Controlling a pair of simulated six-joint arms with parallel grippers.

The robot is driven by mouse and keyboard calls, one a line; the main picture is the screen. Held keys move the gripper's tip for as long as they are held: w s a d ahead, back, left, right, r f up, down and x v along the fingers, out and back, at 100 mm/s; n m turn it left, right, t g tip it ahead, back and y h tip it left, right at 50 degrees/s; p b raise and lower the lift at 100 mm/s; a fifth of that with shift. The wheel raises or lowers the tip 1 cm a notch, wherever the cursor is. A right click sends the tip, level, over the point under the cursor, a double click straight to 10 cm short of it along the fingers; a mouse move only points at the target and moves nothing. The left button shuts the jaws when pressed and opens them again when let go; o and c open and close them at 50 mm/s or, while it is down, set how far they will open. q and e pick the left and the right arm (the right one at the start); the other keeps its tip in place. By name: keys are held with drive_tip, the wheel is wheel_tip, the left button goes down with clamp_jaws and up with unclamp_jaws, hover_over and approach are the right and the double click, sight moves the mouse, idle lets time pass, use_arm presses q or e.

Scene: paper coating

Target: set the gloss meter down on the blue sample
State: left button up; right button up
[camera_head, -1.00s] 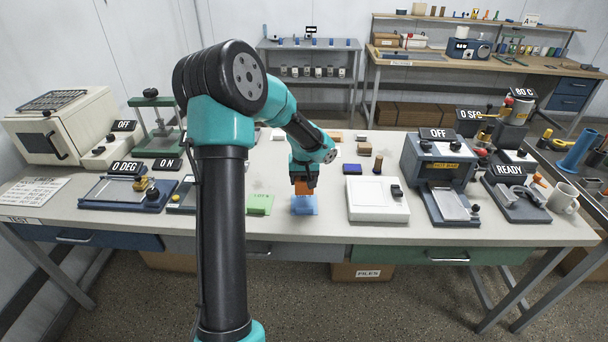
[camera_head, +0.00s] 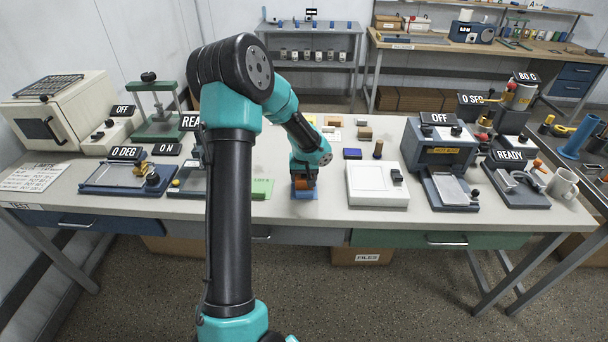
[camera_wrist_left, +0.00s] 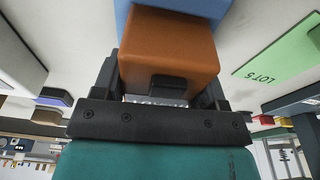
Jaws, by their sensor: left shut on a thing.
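The gloss meter is an orange block (camera_head: 303,183) held in my left gripper (camera_head: 303,178), which points down at the front middle of the bench. The blue sample (camera_head: 304,194) lies flat on the bench directly under it. In the left wrist view, the orange gloss meter (camera_wrist_left: 168,50) sits between the two dark fingers of the left gripper (camera_wrist_left: 165,85), and the blue sample (camera_wrist_left: 180,6) shows at its far end. The meter looks to be at or very near the sample; I cannot tell whether they touch. My right gripper is not in view.
A green card marked LOT 5 (camera_head: 262,188) lies just left of the blue sample. A white flat box (camera_head: 377,185) stands to the right. A dark blue block (camera_head: 352,153) lies behind. The bench's front edge is close in front.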

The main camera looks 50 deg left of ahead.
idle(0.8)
use_arm(q)
drive_tip(key=o, duration=1.2)
drive_tip(key=r, duration=0.5)
drive_tip(key=s+d+r, duration=0.1)
drive_tip(key=r, duration=0.5)
drive_tip(key=d+r, duration=0.1)
drive_tip(key=r, duration=0.5)
drive_tip(key=shift+s+r, duration=0.1)
drive_tip(key=shift+s, duration=0.3)
